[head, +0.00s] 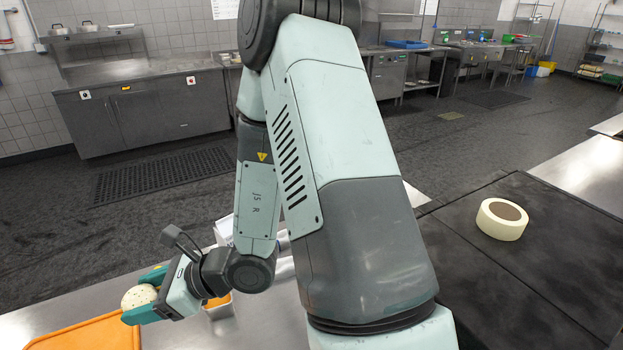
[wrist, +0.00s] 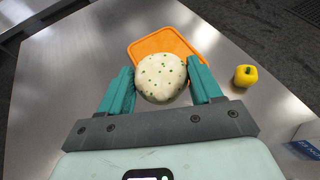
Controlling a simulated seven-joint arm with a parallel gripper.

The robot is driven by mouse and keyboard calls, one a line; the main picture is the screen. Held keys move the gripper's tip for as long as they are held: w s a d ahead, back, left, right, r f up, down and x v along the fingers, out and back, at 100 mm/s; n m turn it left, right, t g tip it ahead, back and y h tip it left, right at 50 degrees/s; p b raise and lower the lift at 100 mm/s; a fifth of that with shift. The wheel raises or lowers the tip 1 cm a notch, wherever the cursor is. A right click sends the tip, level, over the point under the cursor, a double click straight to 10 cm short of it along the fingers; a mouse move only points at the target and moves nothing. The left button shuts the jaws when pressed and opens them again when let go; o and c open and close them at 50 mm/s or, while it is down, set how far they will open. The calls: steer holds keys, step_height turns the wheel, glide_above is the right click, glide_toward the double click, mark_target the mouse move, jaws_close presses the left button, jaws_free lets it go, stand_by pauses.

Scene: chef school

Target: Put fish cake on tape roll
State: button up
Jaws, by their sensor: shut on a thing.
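The fish cake (wrist: 160,78) is a round, pale disc with green specks. My gripper (wrist: 161,84) is shut on it, with one teal finger on each side. In the head view the fish cake (head: 139,297) shows at the lower left, between the fingers of my gripper (head: 144,295). The tape roll (head: 502,219) is cream-coloured with a brown centre. It lies flat on the dark surface at the right of the head view, far from my gripper. The tape roll is not in the wrist view.
An orange board (head: 84,334) lies on the steel counter (head: 35,313) under and beside my gripper; it also shows in the wrist view (wrist: 140,49). A yellow object (wrist: 245,76) sits on the counter to the right. The dark surface (head: 545,280) around the tape roll is clear.

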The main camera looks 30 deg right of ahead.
step_height(320, 180, up, 29)
steer(key=w+d+m+t+h, duration=0.2)
steer(key=d, duration=0.7)
steer(key=w+d+m+t+h, duration=0.1)
steer(key=w+d+m+t, duration=0.2)
steer(key=d, duration=0.6)
steer(key=s+d+m+t+h, duration=0.1)
steer(key=s+d+m+h, duration=0.1)
steer(key=d, duration=0.7)
steer(key=s+d+m+t+h, duration=0.1)
steer(key=s+d+m+h, duration=0.15)
steer(key=d, duration=0.65)
steer(key=m+h, duration=0.8)
steer(key=h, duration=0.2)
glide_above(510, 216)
step_height(510, 216, down, 12)
steer(key=shift+r, duration=0.1)
steer(key=shift+f, duration=2)
